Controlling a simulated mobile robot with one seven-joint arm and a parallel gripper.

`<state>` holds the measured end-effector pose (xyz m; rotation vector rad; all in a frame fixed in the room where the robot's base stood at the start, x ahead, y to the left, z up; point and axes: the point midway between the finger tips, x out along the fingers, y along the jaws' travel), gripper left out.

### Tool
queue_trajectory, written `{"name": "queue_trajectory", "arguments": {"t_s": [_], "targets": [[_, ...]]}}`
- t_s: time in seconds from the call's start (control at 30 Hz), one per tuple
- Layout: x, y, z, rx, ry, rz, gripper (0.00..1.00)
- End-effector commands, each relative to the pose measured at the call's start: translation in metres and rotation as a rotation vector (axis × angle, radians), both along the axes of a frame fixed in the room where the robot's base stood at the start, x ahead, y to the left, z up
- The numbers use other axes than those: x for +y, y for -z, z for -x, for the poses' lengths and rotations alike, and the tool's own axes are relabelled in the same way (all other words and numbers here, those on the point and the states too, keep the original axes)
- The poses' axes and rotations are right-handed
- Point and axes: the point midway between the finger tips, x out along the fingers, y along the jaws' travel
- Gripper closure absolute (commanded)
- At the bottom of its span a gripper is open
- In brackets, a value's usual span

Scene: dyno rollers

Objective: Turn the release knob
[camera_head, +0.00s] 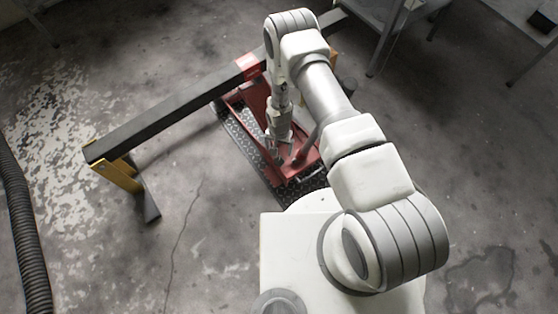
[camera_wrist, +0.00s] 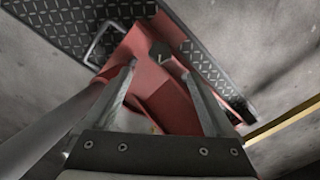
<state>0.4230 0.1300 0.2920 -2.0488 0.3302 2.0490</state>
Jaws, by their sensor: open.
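A red jack-like device (camera_head: 302,164) stands on a dark diamond-plate base (camera_head: 240,137) below my arm. In the wrist view its red body (camera_wrist: 180,108) fills the middle. A small dark knob-like piece (camera_wrist: 160,50) sits on the red body, just beyond and between my fingertips; I cannot tell for sure that it is the release knob. My gripper (camera_wrist: 158,74) is open with nothing between its fingers, and points down at the device. In the head view my gripper (camera_head: 279,138) is small and partly merges with the red parts, and the knob cannot be made out.
A long dark beam (camera_head: 170,121) on yellow legs (camera_head: 119,174) crosses behind the device. A grey bar (camera_wrist: 45,130) runs along the left of the wrist view, and a metal handle (camera_wrist: 98,42) is on the plate. A black hose (camera_head: 22,235) lies far left. Open floor surrounds these.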

Motion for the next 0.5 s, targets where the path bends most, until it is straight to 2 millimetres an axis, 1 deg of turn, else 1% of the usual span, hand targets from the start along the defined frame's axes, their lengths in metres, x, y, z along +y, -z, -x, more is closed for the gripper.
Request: {"name": "queue_trajectory", "arguments": {"t_s": [0.03,0.2,0.3,0.4,0.5], "targets": [[0.000,0.017,0.001,0.001,0.000,0.000,0.11],[0.000,0.054,0.001,0.001,0.001,0.000,0.11],[0.000,0.073,0.001,0.001,0.000,0.000,0.11],[0.000,0.088,0.001,0.001,0.002,0.000,0.11],[0.000,0.097,0.000,0.000,0.001,0.000,0.11]]}}
